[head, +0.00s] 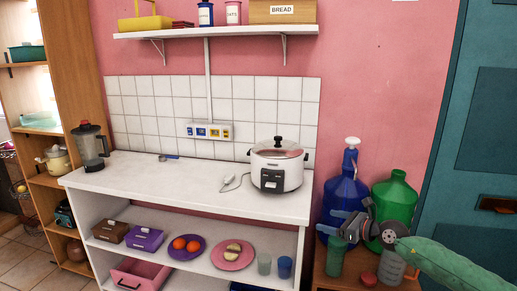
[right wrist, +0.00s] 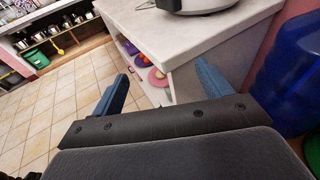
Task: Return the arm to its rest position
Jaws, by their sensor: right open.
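My right gripper (head: 350,220) is at the lower right of the head view, in front of the blue water bottle (head: 345,190) and beside the green jug (head: 394,205). Its arm comes in from the lower right. In the right wrist view the two blue fingers of my right gripper (right wrist: 163,92) stand wide apart with nothing between them. The corner of the white counter (right wrist: 195,45) and its open shelf lie beyond the fingers. My left gripper shows in neither view.
A rice cooker (head: 277,165) stands on the counter near its right end. Plates with food, cups and boxes sit on the shelf below. Green and grey canisters (head: 336,258) stand on a small wooden cabinet under my right arm. Tiled floor (right wrist: 55,110) is open at the left.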

